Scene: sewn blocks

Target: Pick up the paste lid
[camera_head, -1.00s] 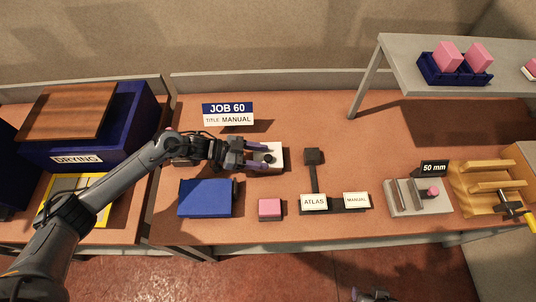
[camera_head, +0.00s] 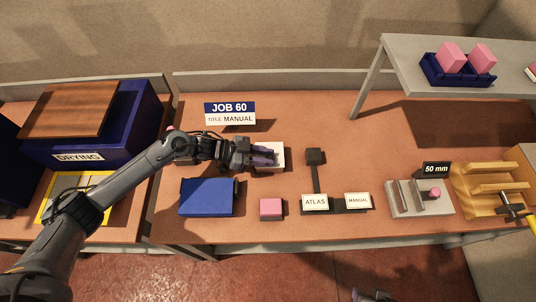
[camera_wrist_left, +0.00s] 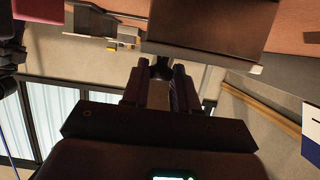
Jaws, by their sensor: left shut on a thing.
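The paste lid appears to be on the white box (camera_head: 279,163) in the middle of the table, which had a dark knob on top. My left gripper (camera_head: 272,155) is at its top, its purple fingers covering the knob in the head view. In the left wrist view, the gripper (camera_wrist_left: 161,85) is shut on a dark knob (camera_wrist_left: 162,67) between its fingertips. A large shadowed slab (camera_wrist_left: 210,28) lies beyond them there. I cannot tell whether the lid is raised. A small part of my right gripper (camera_head: 370,295) shows at the bottom edge, its jaws unclear.
A blue box (camera_head: 207,197) and a pink block (camera_head: 271,208) lie in front of the gripper. A dark stand with ATLAS and MANUAL cards (camera_head: 315,202) is to the right. A JOB 60 sign (camera_head: 230,113) stands behind. A raised shelf (camera_head: 400,75) overhangs the back right.

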